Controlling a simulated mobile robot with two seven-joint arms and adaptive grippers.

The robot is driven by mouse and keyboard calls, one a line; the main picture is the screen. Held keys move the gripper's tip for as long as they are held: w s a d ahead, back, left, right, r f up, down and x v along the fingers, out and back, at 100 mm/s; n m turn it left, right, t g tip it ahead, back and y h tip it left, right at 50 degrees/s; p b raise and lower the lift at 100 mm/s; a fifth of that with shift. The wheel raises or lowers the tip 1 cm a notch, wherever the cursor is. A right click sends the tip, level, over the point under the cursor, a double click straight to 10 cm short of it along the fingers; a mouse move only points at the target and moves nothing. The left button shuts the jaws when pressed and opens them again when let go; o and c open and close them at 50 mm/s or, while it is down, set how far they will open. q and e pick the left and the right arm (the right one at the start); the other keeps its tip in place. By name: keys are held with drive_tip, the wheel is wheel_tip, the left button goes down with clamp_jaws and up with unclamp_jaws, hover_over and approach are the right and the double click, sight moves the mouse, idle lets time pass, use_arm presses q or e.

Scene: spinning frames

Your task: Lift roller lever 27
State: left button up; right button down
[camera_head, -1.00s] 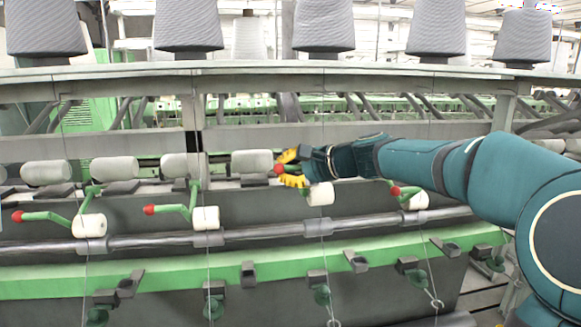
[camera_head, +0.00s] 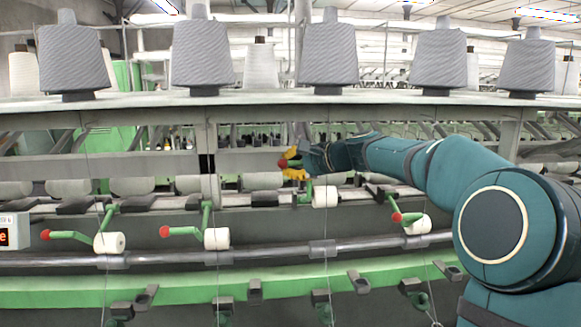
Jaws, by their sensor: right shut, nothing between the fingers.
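A roller lever with a red knob (camera_head: 283,163) and a white roller (camera_head: 325,196) is at the middle of the spinning frame. Its roller stands higher than those of the neighbouring levers. My right gripper (camera_head: 292,164) has yellow fingers and is shut at the red knob, with one finger above and one below it in the picture. Its grip on the knob cannot be made out. The lever's arm is largely hidden behind my gripper. No number is readable on any lever. My left gripper is not in view.
Similar levers with red knobs and white rollers sit at left (camera_head: 109,242), left of centre (camera_head: 216,238) and right (camera_head: 418,224). A metal bar (camera_head: 270,253) and green rail (camera_head: 200,290) run below. Grey yarn cones (camera_head: 329,55) stand on the top shelf.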

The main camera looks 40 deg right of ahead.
drive_tip(key=c, duration=1.7)
unclamp_jaws()
drive_tip(key=shift+r, duration=0.15)
drive_tip(key=o, duration=0.7)
drive_tip(key=shift+s+a, duration=0.15)
drive_tip(key=v, duration=1.2)
